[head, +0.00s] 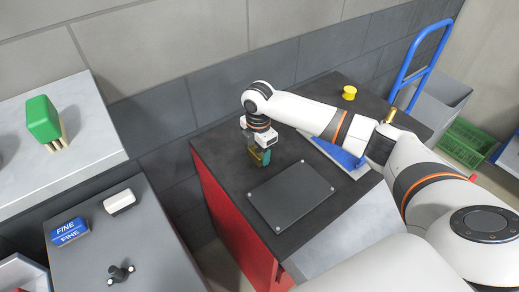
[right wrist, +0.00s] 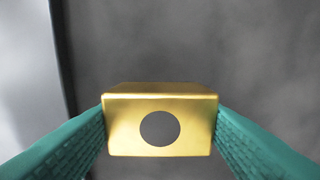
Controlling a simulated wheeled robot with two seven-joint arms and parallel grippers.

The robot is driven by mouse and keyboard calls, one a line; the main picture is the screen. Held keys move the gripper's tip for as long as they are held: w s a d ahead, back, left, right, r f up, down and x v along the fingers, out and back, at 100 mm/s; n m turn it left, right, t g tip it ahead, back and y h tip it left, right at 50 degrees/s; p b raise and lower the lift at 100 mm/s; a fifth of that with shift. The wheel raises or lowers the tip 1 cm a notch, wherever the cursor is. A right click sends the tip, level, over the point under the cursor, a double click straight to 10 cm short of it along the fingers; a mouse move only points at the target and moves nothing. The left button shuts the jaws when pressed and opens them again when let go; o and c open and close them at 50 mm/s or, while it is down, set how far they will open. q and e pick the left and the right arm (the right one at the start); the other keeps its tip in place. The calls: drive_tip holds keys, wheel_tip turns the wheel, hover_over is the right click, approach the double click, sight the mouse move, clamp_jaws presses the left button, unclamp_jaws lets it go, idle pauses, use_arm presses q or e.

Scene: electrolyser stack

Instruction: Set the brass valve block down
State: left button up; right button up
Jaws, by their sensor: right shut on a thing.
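The brass valve block (right wrist: 160,98) is a gold box with a dark round hole in its face, seen in the right wrist view. My right gripper (right wrist: 160,130) is shut on it, with a teal ribbed finger pressed on each side. In the head view the brass valve block (head: 264,157) shows small and partly hidden by the fingers of my right gripper (head: 262,152). They are over the dark worktop (head: 222,150) near its left edge. I cannot tell whether the block touches the surface. My left gripper is not in view.
A dark plate (head: 291,196) with corner studs lies right of the block. A blue item (head: 336,150) lies partly behind my arm. A yellow cylinder (head: 349,92) stands at the back. The worktop's left edge is close, above a red side (head: 222,205).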

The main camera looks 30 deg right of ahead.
sight(258, 150)
drive_tip(key=shift+f, duration=0.35)
drive_tip(key=shift+f, duration=0.1)
drive_tip(key=o, duration=1.3)
wheel_tip(258, 150, up, 12)
drive_tip(key=b, duration=0.2)
